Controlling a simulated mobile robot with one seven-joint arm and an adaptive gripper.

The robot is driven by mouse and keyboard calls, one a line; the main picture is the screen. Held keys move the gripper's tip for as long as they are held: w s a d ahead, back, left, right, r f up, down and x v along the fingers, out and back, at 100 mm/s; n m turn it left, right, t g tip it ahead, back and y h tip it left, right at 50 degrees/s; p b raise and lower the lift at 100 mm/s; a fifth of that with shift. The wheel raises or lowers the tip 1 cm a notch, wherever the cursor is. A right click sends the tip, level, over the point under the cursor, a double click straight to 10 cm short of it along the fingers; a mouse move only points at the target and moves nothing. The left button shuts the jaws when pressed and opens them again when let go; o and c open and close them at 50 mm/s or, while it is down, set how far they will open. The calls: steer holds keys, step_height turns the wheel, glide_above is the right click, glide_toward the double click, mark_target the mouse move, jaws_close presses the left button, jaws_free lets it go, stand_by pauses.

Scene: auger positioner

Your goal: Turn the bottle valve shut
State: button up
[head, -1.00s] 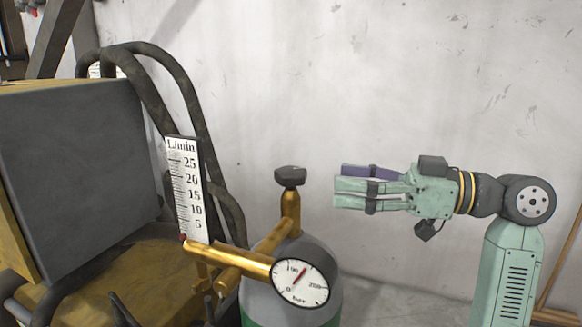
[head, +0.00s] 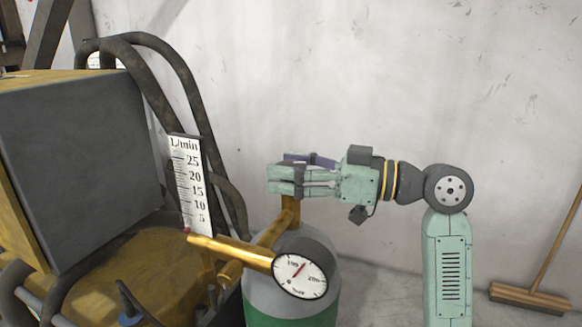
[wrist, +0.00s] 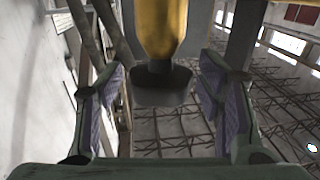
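The gas bottle (head: 255,297), grey above and green below, stands upright with a brass valve stem (head: 287,212) on top. The dark valve knob (wrist: 162,86) shows in the wrist view at the end of the brass neck (wrist: 162,28). In the head view the knob is hidden behind my fingers. My gripper (head: 284,176) is at the knob's height, reaching in from the right. Its two purple-padded fingers stand apart on either side of the knob, with a visible gap on each side in the wrist view.
A round pressure gauge (head: 300,276) and brass pipe (head: 232,252) sit just below my gripper. A flow scale (head: 189,185), a grey box (head: 80,165) and dark hoses (head: 180,80) stand at left. A broom (head: 530,297) leans at right. The wall area above is clear.

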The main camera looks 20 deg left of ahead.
steer(key=c, duration=1.1)
steer(key=shift+o, duration=0.2)
steer(key=shift+m+t+b, duration=0.3)
steer(key=shift+t+b, duration=0.05)
steer(key=shift+t, duration=0.15)
steer(key=shift+f+m+t+b, duration=0.1)
steer(key=shift+m+t+b, duration=0.35)
steer(key=shift+t, duration=0.45)
steer(key=m+t+b, duration=0.1)
steer(key=m+t, duration=0.1)
steer(key=t, duration=0.1)
steer(key=shift+s+m+t+h, duration=0.1)
steer(key=shift+m+t+h, duration=0.2)
steer(key=shift+t, duration=0.1)
steer(key=shift+r+m+t+h, duration=0.1)
steer(key=shift+m+t+h, duration=0.75)
steer(key=shift+m+t, duration=0.55)
steer(key=shift+r+m+t+h, duration=0.1)
steer(key=shift+m+t+h, duration=0.8)
steer(key=shift+t, duration=0.9)
steer(key=o, duration=1.1)
